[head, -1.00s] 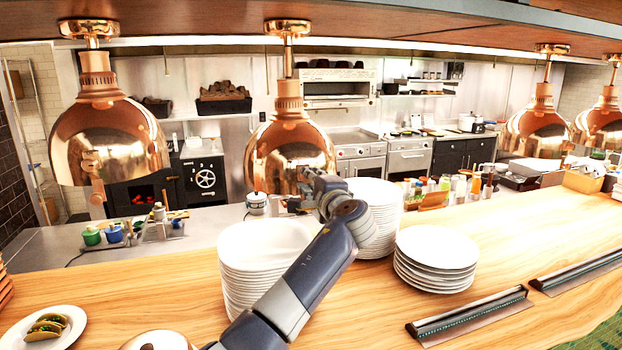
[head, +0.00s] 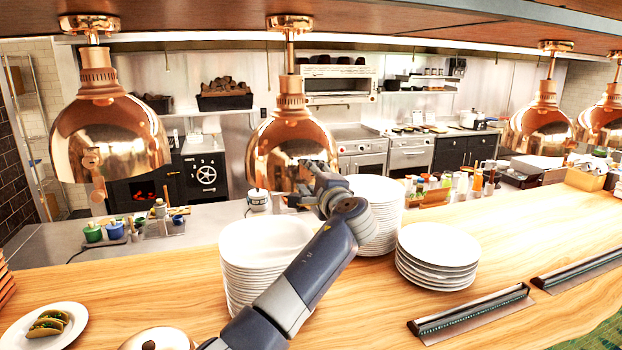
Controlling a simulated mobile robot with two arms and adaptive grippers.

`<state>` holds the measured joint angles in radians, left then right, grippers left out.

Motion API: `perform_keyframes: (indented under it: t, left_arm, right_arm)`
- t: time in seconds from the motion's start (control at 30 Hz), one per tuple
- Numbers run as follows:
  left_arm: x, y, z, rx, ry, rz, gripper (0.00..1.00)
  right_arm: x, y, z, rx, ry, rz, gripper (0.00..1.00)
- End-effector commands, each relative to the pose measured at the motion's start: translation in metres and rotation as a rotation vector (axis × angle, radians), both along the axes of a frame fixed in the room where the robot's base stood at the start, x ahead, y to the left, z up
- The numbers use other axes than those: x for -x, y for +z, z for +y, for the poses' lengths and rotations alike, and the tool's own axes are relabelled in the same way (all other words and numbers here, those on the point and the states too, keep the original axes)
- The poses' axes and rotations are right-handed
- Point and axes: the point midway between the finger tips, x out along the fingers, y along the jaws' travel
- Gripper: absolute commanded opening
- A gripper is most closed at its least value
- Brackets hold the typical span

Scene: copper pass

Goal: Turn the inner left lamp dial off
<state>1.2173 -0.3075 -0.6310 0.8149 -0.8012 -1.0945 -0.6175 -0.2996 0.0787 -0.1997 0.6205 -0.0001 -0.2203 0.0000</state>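The inner left lamp (head: 275,145) is a shiny copper dome hanging from the shelf above the counter. Its dial cannot be made out; my gripper and wrist cover the lower right of the dome. My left arm reaches up from the bottom of the head view. Its gripper (head: 308,187) is at the lower right rim of this lamp, seen from behind. The fingers are small and partly hidden by the wrist, so I cannot tell whether they are open or touching anything. My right gripper is not in view.
The outer left lamp (head: 120,140) shows a copper knob (head: 97,190) at its lower front. Tall plate stacks stand on the wooden counter (head: 140,285) behind and beside my arm, including a left stack (head: 250,240) and a lower right stack (head: 438,245). A taco plate (head: 45,325) is at lower left.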

Motion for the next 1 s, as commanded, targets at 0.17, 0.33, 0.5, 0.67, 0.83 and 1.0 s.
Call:
perform_keyframes:
  t: [0.17, 0.33, 0.5, 0.67, 0.83, 1.0]
  left_arm:
    - [0.002, -0.001, -0.002, 0.000, -0.002, 0.001, 0.42]
    - [0.013, -0.001, -0.006, 0.001, -0.003, 0.000, 0.42]
    - [0.034, 0.000, -0.013, 0.002, -0.004, 0.000, 0.42]
    - [0.059, 0.000, -0.020, 0.004, -0.003, 0.001, 0.42]
    - [0.086, 0.001, -0.028, 0.004, -0.002, 0.001, 0.42]
    - [0.105, 0.002, -0.034, 0.003, -0.002, 0.002, 0.42]
  right_arm:
    - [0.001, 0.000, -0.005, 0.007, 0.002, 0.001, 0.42]
    - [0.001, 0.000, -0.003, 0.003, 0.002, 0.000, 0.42]
    - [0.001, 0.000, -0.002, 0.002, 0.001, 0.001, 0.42]
    - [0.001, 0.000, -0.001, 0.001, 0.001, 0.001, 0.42]
    - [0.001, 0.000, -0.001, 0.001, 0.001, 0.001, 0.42]
    - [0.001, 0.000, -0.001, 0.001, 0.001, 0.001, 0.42]
